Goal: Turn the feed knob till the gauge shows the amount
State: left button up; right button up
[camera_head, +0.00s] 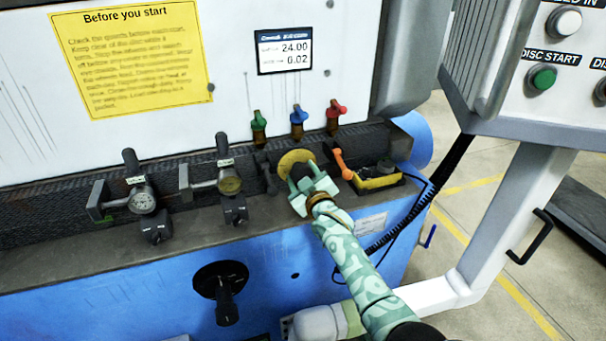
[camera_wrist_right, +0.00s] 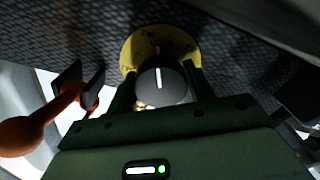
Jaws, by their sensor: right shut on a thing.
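The feed knob (camera_wrist_right: 160,82) is black and round with a white pointer line. It sits in front of a round yellow plate (camera_wrist_right: 133,52), which also shows in the head view (camera_head: 291,158). The pointer line stands nearly upright in the wrist view. My right gripper (camera_head: 303,181) is shut on the knob, one finger on each side, and hides most of it in the head view. The gauge display (camera_head: 284,51) on the white panel reads 24.00 on its upper line and 0.02 below. My left gripper is not in view.
An orange lever (camera_head: 341,163) stands just right of my right gripper. A black handwheel (camera_head: 222,280) is below.

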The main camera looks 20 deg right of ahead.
aim_at(304, 176)
jog(key=shift+f, duration=0.2)
dwell(0.4)
jog(key=o, duration=1)
jog(key=shift+r, duration=0.1)
jog(key=shift+c, duration=0.2)
jog(key=shift+s, duration=0.1)
jog(key=shift+s+r+p, duration=0.1)
jog(key=shift+s+p, duration=0.2)
jog(key=shift+p, duration=0.05)
jog(key=s+p, duration=0.1)
jog(key=s, duration=0.2)
jog(key=s+p, duration=0.1)
jog(key=s, duration=0.2)
jog(key=shift+d+r+p, duration=0.15)
jog(key=shift+p, duration=0.25)
jog(key=s+p, duration=0.2)
jog(key=s, duration=0.7)
jog(key=shift+s+d+f, duration=0.15)
jog(key=shift+s+f, duration=0.1)
jog(key=shift+s, duration=0.05)
jog(key=shift+f+m, duration=0.1)
jog(key=shift+m, duration=0.2)
